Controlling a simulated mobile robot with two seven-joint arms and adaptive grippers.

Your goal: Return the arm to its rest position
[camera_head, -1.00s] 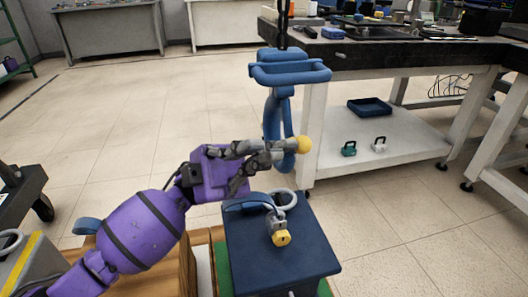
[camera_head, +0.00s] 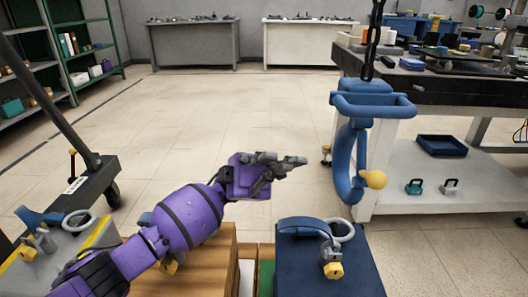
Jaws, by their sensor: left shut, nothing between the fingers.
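My left arm comes in from the lower left, purple, with the left gripper (camera_head: 291,161) at its end. The gripper's grey fingers are shut with nothing between them, pointing right. It is in the air, apart from the blue hook (camera_head: 345,165) that hangs from a chain to its right. The hook has a blue frame on top and a yellow knob (camera_head: 374,179) at its side. My right gripper is not in view.
A workbench (camera_head: 440,90) with tools stands at the right, with a blue tray (camera_head: 441,145) and two small shackles on its lower shelf. A wooden crate (camera_head: 205,262) is under my arm. A dark wheeled frame (camera_head: 92,190) stands at the left. The tiled floor behind is clear.

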